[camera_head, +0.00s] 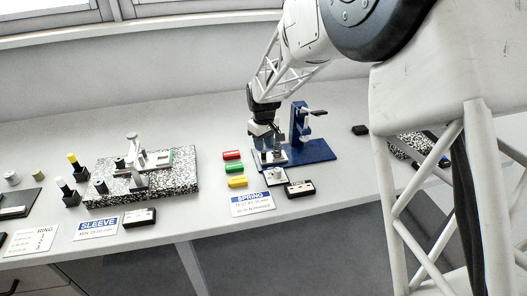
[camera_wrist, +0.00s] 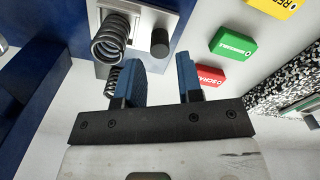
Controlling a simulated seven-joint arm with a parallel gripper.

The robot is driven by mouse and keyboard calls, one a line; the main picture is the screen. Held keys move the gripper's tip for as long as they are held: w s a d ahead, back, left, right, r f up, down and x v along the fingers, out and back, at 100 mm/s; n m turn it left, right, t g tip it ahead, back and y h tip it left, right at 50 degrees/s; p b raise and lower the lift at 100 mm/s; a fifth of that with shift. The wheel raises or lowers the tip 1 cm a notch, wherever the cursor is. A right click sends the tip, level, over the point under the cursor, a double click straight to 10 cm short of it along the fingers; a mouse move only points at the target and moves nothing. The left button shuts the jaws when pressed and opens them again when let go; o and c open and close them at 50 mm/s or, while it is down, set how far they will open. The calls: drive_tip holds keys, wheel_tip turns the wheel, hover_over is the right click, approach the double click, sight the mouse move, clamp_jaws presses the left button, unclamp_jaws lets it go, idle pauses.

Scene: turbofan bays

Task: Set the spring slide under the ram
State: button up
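The blue press (camera_head: 300,122) with its side lever stands upright on a flat blue base (camera_head: 318,152) in the head view. The spring slide (camera_head: 272,157), a silver plate, lies at the left part of that base. In the wrist view the slide (camera_wrist: 182,24) carries an upright coil spring (camera_wrist: 110,40) and a black knob (camera_wrist: 159,42). My gripper (camera_head: 267,147) is low over the slide and hides part of it. In the wrist view my gripper's blue fingers (camera_wrist: 160,70) are apart, with the knob appearing between and beyond them; contact is not clear.
Red, green and yellow blocks (camera_head: 234,168) lie left of the press. A SPRING card (camera_head: 252,203), a small white tray (camera_head: 275,177) and a black readout box (camera_head: 300,189) lie in front. A speckled plate (camera_head: 175,180) with a gauge stand is farther left.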

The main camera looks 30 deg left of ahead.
drive_tip(key=shift+f, duration=1.95)
drive_tip(key=shift+c, duration=0.3)
clamp_jaws()
